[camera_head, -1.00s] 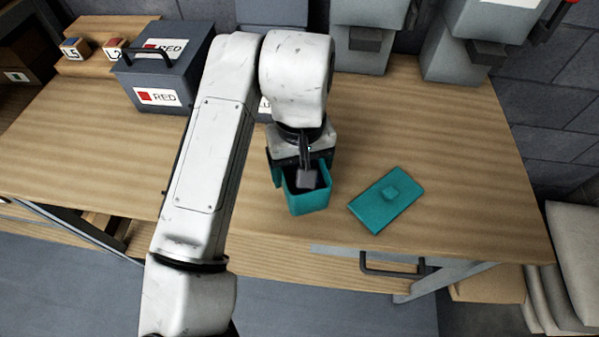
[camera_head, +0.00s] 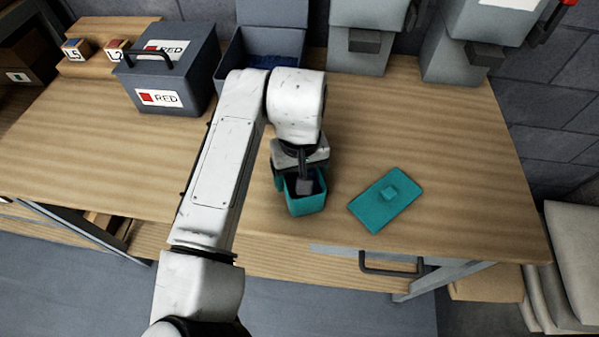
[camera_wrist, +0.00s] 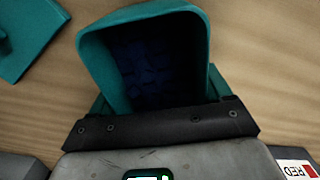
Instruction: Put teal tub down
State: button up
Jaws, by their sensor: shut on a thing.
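The teal tub (camera_head: 306,203) is at the front middle of the workbench in the head view, open at the top with dark blue contents inside. My gripper (camera_head: 304,178) is shut on the tub's rear wall, with one finger reaching inside. In the wrist view the tub (camera_wrist: 92,62) lies directly in front of my gripper (camera_wrist: 160,125), its dark blue pieces showing at the bottom. The tub looks upright or nearly so. I cannot tell whether its base touches the bench. The teal lid (camera_head: 375,206) lies flat on the bench to the right of the tub.
The wooden workbench (camera_head: 460,170) is clear to the right of the lid. A grey box labelled RED (camera_head: 190,75) stands at the back left, beside an open grey box (camera_head: 232,62) with blue contents. Grey dispensers (camera_head: 360,40) line the back. Small lettered blocks (camera_head: 75,48) sit far left.

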jog(key=o, duration=1.7)
notch_tip(320, 180, up, 12)
jog(key=shift+r+b, duration=0.1)
jog(key=shift+b, duration=0.25)
